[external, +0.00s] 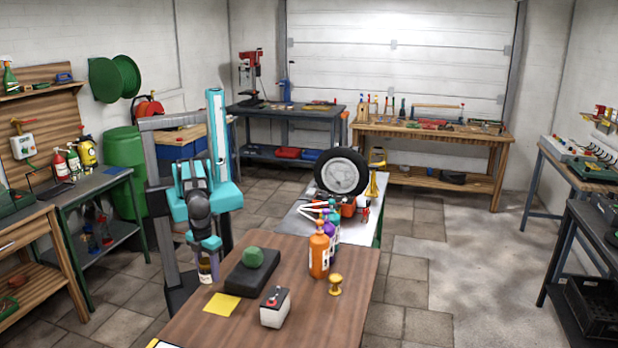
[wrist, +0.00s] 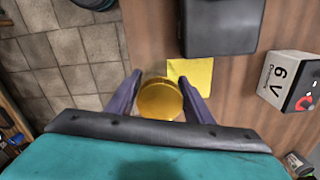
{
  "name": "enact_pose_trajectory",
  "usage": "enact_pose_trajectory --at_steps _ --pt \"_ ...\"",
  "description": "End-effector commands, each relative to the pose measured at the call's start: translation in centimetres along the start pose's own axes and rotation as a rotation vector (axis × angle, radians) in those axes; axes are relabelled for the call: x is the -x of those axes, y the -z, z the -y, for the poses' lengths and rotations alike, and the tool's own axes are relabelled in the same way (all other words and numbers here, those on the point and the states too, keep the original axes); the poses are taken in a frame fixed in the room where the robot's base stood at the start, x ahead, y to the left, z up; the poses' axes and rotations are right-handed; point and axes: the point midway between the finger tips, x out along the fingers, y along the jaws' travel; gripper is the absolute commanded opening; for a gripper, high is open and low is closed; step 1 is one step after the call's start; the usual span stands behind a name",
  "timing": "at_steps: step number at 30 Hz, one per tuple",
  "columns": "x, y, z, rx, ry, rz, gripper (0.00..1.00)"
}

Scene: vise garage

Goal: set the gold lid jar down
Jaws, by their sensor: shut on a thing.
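The gold lid jar shows its round gold lid from above in the wrist view (wrist: 160,98). In the external view the jar (external: 205,273) is small and upright at the left edge of the wooden table (external: 335,318). My gripper (wrist: 160,92) has one dark finger on each side of the jar and is shut on it. In the external view my gripper (external: 209,256) points down over the table's left edge. My gripper partly hides the jar there. I cannot tell whether its bottom touches the table.
A yellow note (external: 221,304) lies close to the jar. Bare wood lies at the front right.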

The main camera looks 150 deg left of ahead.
Motion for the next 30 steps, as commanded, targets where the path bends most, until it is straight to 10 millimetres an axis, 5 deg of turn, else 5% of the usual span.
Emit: enact_pose_trajectory --at_steps 30 --pt "-0.9 7.2 8.7 0.000 -0.001 0.001 0.21"
